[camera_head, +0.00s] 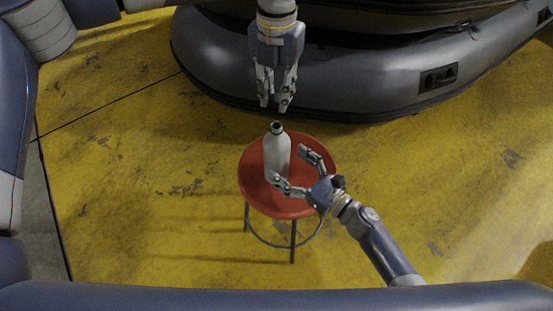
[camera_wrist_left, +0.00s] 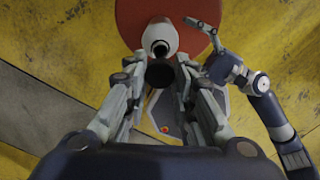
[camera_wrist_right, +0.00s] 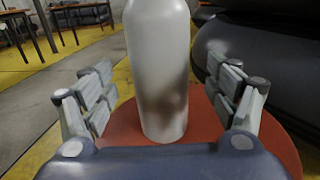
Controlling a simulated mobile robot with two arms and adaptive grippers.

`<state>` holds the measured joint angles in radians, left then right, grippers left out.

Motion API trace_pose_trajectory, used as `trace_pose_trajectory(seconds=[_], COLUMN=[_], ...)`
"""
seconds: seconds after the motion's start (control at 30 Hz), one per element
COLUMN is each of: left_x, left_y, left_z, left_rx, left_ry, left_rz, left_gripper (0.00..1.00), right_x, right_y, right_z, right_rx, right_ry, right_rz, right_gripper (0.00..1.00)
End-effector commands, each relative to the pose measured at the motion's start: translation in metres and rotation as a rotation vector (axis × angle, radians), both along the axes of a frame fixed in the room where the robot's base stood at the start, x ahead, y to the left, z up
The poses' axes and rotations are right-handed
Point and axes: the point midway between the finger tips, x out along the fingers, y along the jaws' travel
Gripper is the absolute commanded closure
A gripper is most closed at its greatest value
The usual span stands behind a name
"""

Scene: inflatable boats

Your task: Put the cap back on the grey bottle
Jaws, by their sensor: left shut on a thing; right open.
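The grey bottle (camera_head: 276,154) stands upright and uncapped on a red round stool (camera_head: 258,200). Its dark open mouth (camera_wrist_left: 160,48) shows in the left wrist view. My left gripper (camera_head: 276,104) points down above the bottle, apart from it. It is shut on the dark round cap (camera_wrist_left: 161,75), which sits between its fingers; the cap is hard to make out in the head view. My right gripper (camera_head: 289,167) is open around the bottle's body, one finger on each side. In the right wrist view the bottle (camera_wrist_right: 158,85) stands between the fingers with gaps on both sides.
A large grey inflatable boat (camera_head: 330,75) lies behind the stool. Another grey-blue tube (camera_head: 200,300) runs along the front, and blue padded shapes (camera_head: 10,130) stand at the left. The worn yellow floor (camera_head: 130,180) around the stool is clear.

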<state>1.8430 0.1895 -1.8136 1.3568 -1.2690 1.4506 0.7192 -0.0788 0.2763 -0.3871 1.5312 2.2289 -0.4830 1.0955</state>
Motion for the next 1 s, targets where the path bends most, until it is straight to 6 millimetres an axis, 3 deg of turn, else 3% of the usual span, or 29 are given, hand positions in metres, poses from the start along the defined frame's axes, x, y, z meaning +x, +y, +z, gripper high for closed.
trace_pose_trajectory(seconds=[0.3,0.77,1.0], left_x=[0.0,0.0,0.0], left_y=[0.0,0.0,0.0], left_z=[0.0,0.0,0.0], left_rx=[0.0,0.0,0.0], left_ry=[0.0,0.0,0.0], left_rz=[0.0,-0.001,-0.001], left_gripper=[0.83,0.83,0.83], right_x=[0.034,0.04,0.04], right_y=[0.035,0.042,0.042], right_z=[0.001,0.0,0.0], right_rx=[0.002,0.0,0.0], right_ry=[-0.001,0.0,0.0], right_rz=[0.0,0.0,0.0], right_gripper=[0.19,0.19,0.73])
